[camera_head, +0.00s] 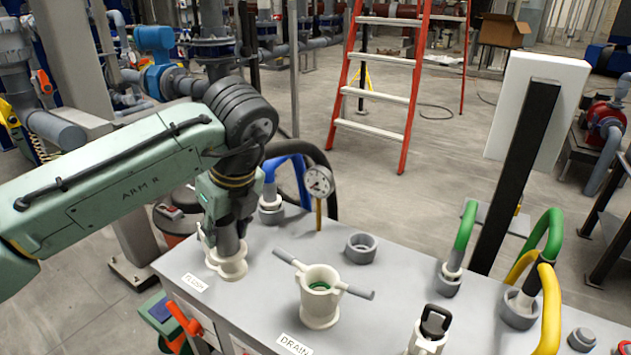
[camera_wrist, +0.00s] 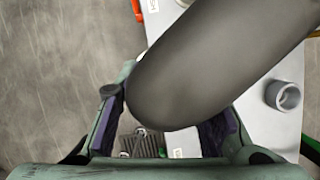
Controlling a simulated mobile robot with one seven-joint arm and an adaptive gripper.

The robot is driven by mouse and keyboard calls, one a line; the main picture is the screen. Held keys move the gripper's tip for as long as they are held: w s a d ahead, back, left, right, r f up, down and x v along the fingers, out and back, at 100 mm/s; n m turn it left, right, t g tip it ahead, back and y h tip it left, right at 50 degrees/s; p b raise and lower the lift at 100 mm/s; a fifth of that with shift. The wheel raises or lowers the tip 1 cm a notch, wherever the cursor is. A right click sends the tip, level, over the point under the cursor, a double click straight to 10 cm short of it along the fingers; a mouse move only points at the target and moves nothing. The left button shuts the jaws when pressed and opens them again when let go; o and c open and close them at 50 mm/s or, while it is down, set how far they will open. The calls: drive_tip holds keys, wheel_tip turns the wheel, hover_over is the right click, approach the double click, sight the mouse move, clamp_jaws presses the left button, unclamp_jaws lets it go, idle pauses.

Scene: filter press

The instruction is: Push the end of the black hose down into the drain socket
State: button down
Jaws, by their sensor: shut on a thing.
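The black hose (camera_wrist: 205,65) fills the middle of the wrist view as a thick dark grey tube between the two fingers. My gripper (camera_head: 232,210) is shut on it near its end. In the head view the hose end (camera_head: 228,238) points down at the mouth of the cream socket (camera_head: 228,267) labelled FLUSH; I cannot tell how deep it sits. The drain socket (camera_head: 320,306), cream with a green ring inside and two grey side levers, stands to the right, behind the DRAIN label (camera_head: 294,345). Its mouth is empty. My gripper is left of it and apart from it.
A pressure gauge (camera_head: 319,182) on a stem and a grey collar (camera_head: 361,247) stand behind the drain socket. A black-handled fitting (camera_head: 430,330) stands to its right. Green and yellow hoses (camera_head: 540,290) and a white panel (camera_head: 536,105) are farther right. A blue hose (camera_head: 285,163) rises behind my gripper.

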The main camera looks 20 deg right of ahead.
drive_tip(key=s+d+r+m+h+p, duration=0.1)
drive_tip(key=s+d+r+m+p, duration=0.1)
drive_tip(key=d, duration=0.6)
drive_tip(key=s+d+r+m+p, duration=0.1)
drive_tip(key=d+r+p, duration=0.1)
drive_tip(key=d, duration=0.5)
wheel_tip(320, 180, down, 7)
drive_tip(key=d+b, duration=0.1)
drive_tip(key=b, duration=0.5)
drive_tip(key=shift+s+r+t, duration=0.2)
drive_tip(key=shift+t, duration=0.2)
drive_tip(key=shift+f+b, duration=1.1)
drive_tip(key=shift+f, duration=1.7)
drive_tip(key=c, duration=1)
unclamp_jaws()
drive_tip(key=shift+c, duration=0.2)
drive_tip(key=v, duration=1.2)
